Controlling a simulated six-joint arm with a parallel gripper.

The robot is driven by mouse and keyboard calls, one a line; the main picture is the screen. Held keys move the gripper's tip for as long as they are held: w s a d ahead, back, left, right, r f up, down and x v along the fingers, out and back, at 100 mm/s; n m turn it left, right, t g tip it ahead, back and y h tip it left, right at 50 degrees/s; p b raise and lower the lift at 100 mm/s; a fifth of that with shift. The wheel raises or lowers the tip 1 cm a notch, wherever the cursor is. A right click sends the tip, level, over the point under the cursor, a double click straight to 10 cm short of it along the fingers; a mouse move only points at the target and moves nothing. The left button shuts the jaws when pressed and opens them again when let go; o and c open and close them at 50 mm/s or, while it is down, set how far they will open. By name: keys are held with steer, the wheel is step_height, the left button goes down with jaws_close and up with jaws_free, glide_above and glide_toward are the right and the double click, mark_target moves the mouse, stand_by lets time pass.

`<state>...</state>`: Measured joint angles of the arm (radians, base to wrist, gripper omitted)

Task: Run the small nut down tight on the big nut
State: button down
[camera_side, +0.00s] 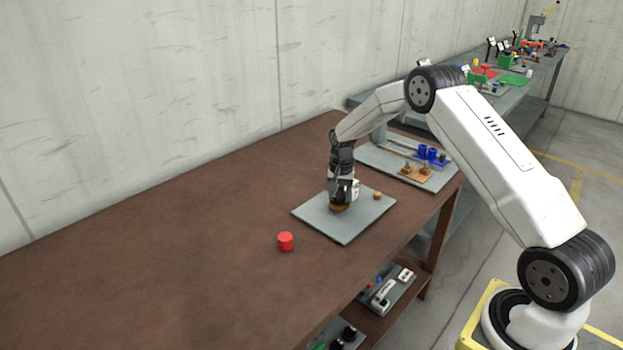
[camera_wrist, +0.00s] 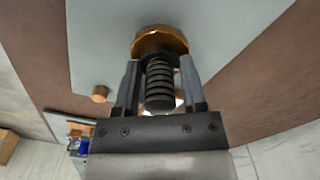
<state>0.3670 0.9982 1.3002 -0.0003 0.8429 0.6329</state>
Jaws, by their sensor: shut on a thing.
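The big nut (camera_wrist: 160,40) is a round copper-coloured ring, around the foot of a dark threaded screw (camera_wrist: 160,82) in the wrist view. In the side view the big nut (camera_side: 339,208) shows low on the grey plate, under my gripper. My gripper (camera_wrist: 160,66) points down over the screw, with one finger on each side of it and the fingertips at the big nut's rim. It is shut on the big nut. A small copper-coloured round piece, apparently the small nut (camera_wrist: 100,94), sits apart on the plate; the side view also shows it (camera_side: 377,196), right of my gripper.
The grey plate (camera_side: 347,232) lies on a brown table (camera_side: 180,270). A red cylinder (camera_side: 286,242) stands left of the plate. Behind is another grey board (camera_side: 380,158) with blue parts and a wooden block (camera_side: 415,175). The table's left part is clear.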

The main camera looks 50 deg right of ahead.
steer(key=shift+m, duration=0.7)
steer(key=shift+c, duration=1.7)
jaws_free()
steer(key=shift+r, duration=0.1)
steer(key=shift+r, duration=3.4)
steer(key=shift+a, duration=0.1)
